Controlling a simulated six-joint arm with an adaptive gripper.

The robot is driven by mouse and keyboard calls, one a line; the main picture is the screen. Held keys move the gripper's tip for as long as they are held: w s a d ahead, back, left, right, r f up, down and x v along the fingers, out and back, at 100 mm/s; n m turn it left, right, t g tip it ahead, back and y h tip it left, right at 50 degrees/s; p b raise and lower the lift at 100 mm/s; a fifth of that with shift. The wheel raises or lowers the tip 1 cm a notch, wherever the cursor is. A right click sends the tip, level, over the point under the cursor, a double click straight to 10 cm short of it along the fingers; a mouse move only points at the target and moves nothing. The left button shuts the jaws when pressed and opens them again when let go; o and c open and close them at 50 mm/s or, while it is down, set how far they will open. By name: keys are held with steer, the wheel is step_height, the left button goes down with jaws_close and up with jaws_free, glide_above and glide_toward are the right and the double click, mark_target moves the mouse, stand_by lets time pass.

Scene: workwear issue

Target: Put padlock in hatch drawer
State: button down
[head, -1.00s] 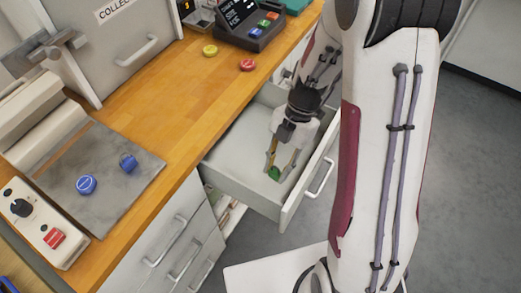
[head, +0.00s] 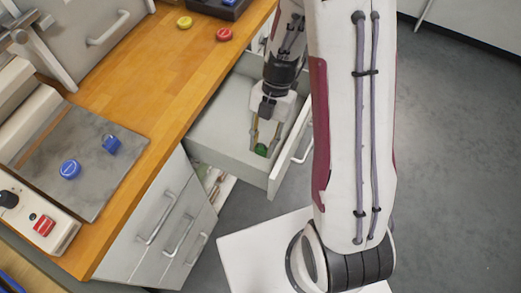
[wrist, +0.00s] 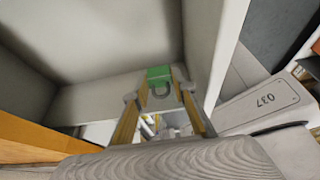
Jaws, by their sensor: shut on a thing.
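The green padlock (head: 261,150) is between the fingertips of my gripper (head: 262,147), which is shut on it. It also shows as a green block with a grey shackle in the wrist view (wrist: 159,75). My gripper points down inside the outline of the open hatch drawer (head: 218,150), near its front panel. The drawer is pale grey and pulled out from under the wooden counter. Its visible floor looks empty. I cannot tell whether the padlock touches the floor or hangs above it.
The wooden counter (head: 120,90) carries a grey mat (head: 85,150) with two blue objects, plus a yellow and a red disc (head: 223,34). Closed drawers (head: 165,230) stand below and left. The drawer's raised walls surround my gripper.

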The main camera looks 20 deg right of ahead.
mark_target(263, 150)
steer(key=shift+f, duration=1.6)
steer(key=shift+f, duration=2.05)
steer(key=shift+f, duration=0.15)
steer(key=c, duration=1.6)
jaws_free()
steer(key=shift+c, duration=0.2)
steer(key=v, duration=1.2)
